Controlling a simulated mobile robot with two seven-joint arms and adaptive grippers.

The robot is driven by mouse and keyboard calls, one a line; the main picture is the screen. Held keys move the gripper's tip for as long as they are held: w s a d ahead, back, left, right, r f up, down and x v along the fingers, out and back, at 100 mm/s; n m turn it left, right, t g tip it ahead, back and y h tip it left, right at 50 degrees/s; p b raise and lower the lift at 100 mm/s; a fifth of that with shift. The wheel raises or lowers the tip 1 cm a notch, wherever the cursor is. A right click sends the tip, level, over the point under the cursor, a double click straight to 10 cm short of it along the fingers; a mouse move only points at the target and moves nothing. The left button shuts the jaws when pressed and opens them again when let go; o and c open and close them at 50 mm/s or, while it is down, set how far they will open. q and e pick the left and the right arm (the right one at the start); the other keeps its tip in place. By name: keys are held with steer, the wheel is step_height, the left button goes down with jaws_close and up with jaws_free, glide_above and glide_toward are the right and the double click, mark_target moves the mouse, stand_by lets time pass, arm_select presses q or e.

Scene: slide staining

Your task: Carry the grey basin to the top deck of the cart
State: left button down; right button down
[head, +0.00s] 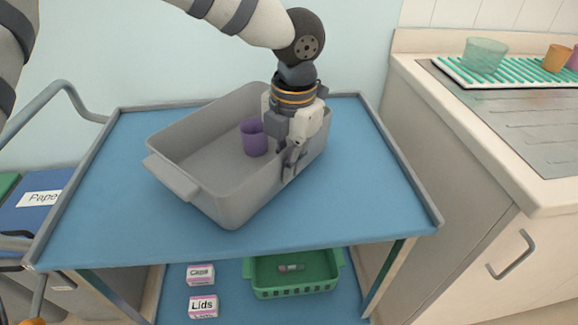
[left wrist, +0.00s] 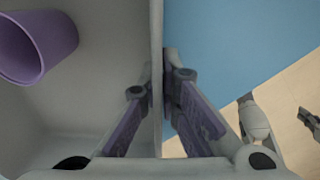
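The grey basin (head: 185,150) rests on, or just above, the blue top deck (head: 340,215) of the cart, turned at an angle. A purple cup (head: 252,138) is inside it, and it also shows in the left wrist view (left wrist: 38,45). My left gripper (head: 290,165) points down at the basin's right side wall. In the left wrist view its fingers (left wrist: 158,85) lie on either side of the basin wall (left wrist: 157,30), close against it, one inside and one outside. The basin's underside is hidden.
The lower shelf holds a green basket (head: 295,290) and two small labelled boxes, one reading Lids (head: 203,307). A counter (head: 480,140) with a drying rack and cups stands at right. Blue deck is bare around the basin. A blue bin (head: 42,205) stands at left.

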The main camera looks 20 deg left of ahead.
arm_select(q)
steer(key=shift+f, duration=0.55)
steer(key=c, duration=1.8)
jaws_free()
step_height(320, 180, up, 12)
steer(key=shift+d+p, duration=0.4)
steer(key=shift+s, duration=0.1)
